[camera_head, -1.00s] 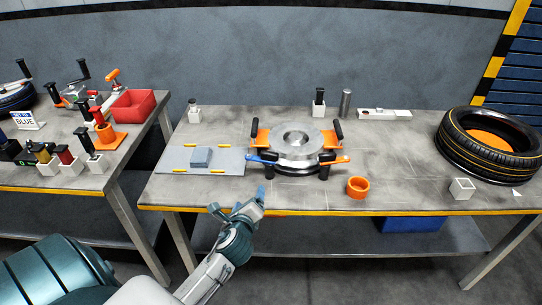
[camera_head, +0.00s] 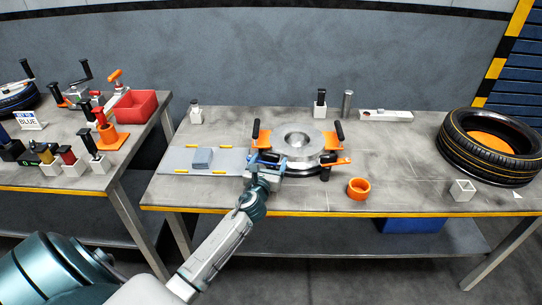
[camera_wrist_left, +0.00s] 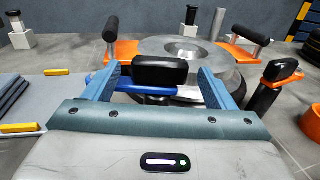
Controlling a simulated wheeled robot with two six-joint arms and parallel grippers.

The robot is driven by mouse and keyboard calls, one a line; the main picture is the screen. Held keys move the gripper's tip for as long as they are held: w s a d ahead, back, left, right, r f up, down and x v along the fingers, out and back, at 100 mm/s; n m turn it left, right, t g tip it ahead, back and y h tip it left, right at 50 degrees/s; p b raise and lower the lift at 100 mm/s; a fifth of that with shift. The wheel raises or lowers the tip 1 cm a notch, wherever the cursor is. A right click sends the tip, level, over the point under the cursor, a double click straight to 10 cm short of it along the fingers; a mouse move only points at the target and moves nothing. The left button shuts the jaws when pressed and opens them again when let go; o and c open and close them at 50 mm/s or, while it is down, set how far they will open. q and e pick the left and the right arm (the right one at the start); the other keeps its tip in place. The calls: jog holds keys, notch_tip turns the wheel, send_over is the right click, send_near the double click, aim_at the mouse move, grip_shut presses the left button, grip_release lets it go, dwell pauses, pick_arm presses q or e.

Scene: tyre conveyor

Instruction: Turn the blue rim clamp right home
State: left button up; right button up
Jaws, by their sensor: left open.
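The blue rim clamp (camera_wrist_left: 147,88) sits at the front left of the silver rim (camera_head: 299,139), and its black handle (camera_wrist_left: 160,70) shows in the left wrist view. My left gripper (camera_head: 263,168) is at this clamp. In the left wrist view my left gripper (camera_wrist_left: 160,82) is open, with one finger on each side of the black handle. I cannot tell whether the fingers touch it. The gripper hides part of the clamp in the head view. My right gripper is not in view.
Orange clamps with black handles stand around the rim, one at the front right (camera_head: 333,161). A grey plate with a blue-grey block (camera_head: 203,158) lies to the left. An orange ring (camera_head: 358,188), a white box (camera_head: 462,190) and a tyre (camera_head: 489,146) are to the right.

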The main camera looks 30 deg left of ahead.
pick_arm(q)
jog(key=shift+x, duration=1.45)
jog(key=shift+c, duration=0.5)
